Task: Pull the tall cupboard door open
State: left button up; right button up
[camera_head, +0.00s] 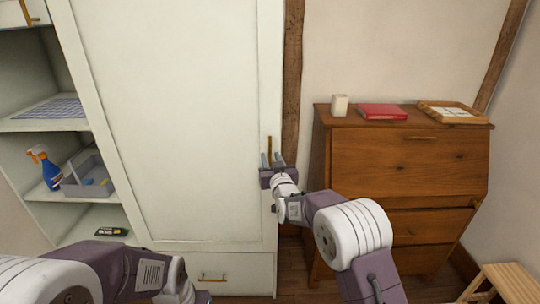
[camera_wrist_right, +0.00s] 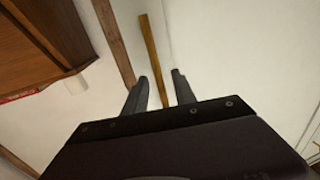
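The tall cupboard door (camera_head: 170,100) is a large pale panel, and it looks shut in the head view. Its brass bar handle (camera_head: 269,147) stands upright near the door's right edge. My right gripper (camera_head: 272,158) is at the lower part of this handle. In the right wrist view the handle (camera_wrist_right: 152,50) runs down between the two open fingers of the gripper (camera_wrist_right: 160,90). I cannot tell whether either finger touches it. My left arm shows at the lower left of the head view, but its fingertips are not visible.
Open shelves at the left hold a spray bottle (camera_head: 45,167) and a grey caddy (camera_head: 88,178). A drawer with a brass handle (camera_head: 212,278) is below the door. A wooden bureau (camera_head: 400,165) stands right of my right arm. A small stool (camera_head: 500,283) is at the lower right.

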jog(key=shift+w+a+f, duration=0.1)
jog(key=shift+w, duration=0.9)
grip_shut()
dwell(0.7)
